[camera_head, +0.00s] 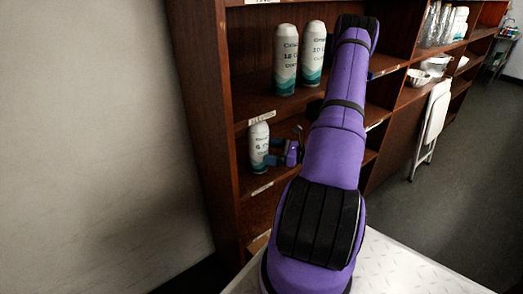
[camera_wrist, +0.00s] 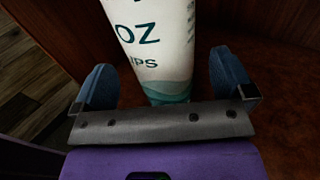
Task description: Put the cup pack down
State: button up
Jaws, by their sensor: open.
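The cup pack (camera_head: 259,147) is a white cylinder with dark lettering and a teal wave band at its base. It stands upright on a lower shelf of the brown wooden bookcase, near the left side panel. In the wrist view, the cup pack (camera_wrist: 158,45) stands between and just beyond my gripper's blue fingertips. My gripper (camera_wrist: 166,85) is open, with a gap on each side of the pack. In the head view, my gripper (camera_head: 276,151) is just right of the pack, partly hidden by my purple arm.
Two taller cup packs (camera_head: 286,60) (camera_head: 314,54) stand on the shelf above. The bookcase side panel (camera_head: 207,120) is close on the left. A folded white chair (camera_head: 432,125) leans farther right, with bowls (camera_head: 418,77) on a shelf near it.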

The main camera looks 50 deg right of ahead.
jog(key=v, duration=0.6)
jog(key=shift+s+d, duration=0.2)
jog(key=shift+s, duration=0.2)
